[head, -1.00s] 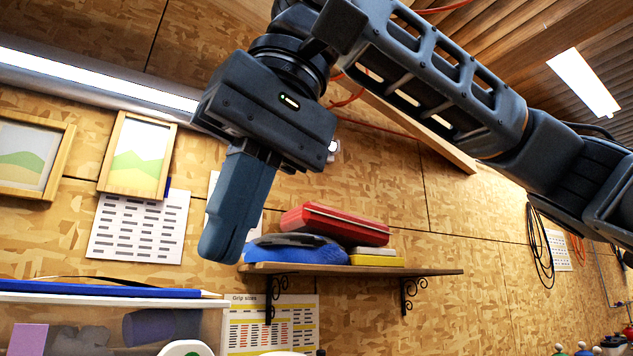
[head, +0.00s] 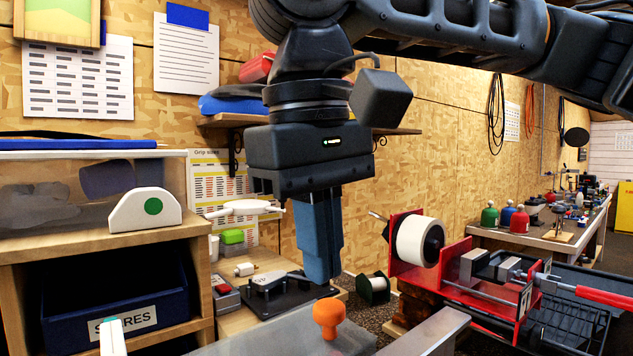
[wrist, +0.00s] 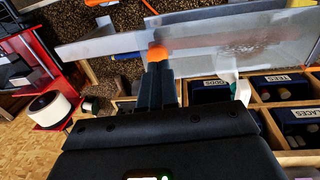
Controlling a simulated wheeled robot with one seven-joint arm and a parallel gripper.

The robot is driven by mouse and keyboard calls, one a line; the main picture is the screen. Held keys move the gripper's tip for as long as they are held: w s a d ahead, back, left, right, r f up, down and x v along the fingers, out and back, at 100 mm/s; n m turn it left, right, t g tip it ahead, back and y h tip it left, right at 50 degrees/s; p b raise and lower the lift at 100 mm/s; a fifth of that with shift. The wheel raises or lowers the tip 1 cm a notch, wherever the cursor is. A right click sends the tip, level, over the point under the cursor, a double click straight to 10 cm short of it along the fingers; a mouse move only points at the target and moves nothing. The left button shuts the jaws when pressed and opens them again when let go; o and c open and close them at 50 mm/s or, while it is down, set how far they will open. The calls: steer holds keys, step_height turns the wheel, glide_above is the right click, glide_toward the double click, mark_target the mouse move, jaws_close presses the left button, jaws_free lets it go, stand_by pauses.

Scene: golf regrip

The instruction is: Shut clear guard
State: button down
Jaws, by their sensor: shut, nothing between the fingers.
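The clear guard (head: 270,340) is a see-through panel at the bottom of the head view, with an orange knob (head: 328,314) standing on it. In the wrist view the clear guard (wrist: 215,48) runs across the upper part, with its orange knob (wrist: 157,51) just beyond my fingertips. My gripper (head: 323,280) points down, shut and empty, its tips close to the knob in both views. I cannot tell whether they touch it. The guard's near part is cut off in the head view, so I cannot tell how far open it is.
A wooden shelf with a blue bin (head: 110,300) stands at left. A red fixture with a white tape roll (head: 418,242) and a red-handled clamp (head: 600,297) stand at right. In the wrist view, labelled dark bins (wrist: 282,85) lie close to the guard.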

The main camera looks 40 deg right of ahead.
mark_target(329, 307)
steer(key=shift+d+f, duration=0.15)
steer(key=shift+f, duration=1.2)
steer(key=shift+s+d+f+y, duration=0.15)
steer(key=shift+f+y, duration=0.1)
steer(key=shift+f, duration=0.3)
steer(key=shift+w+d+f+y, duration=0.15)
steer(key=shift+f+y, duration=0.1)
steer(key=shift+f, duration=0.3)
steer(key=shift+s+f, duration=0.1)
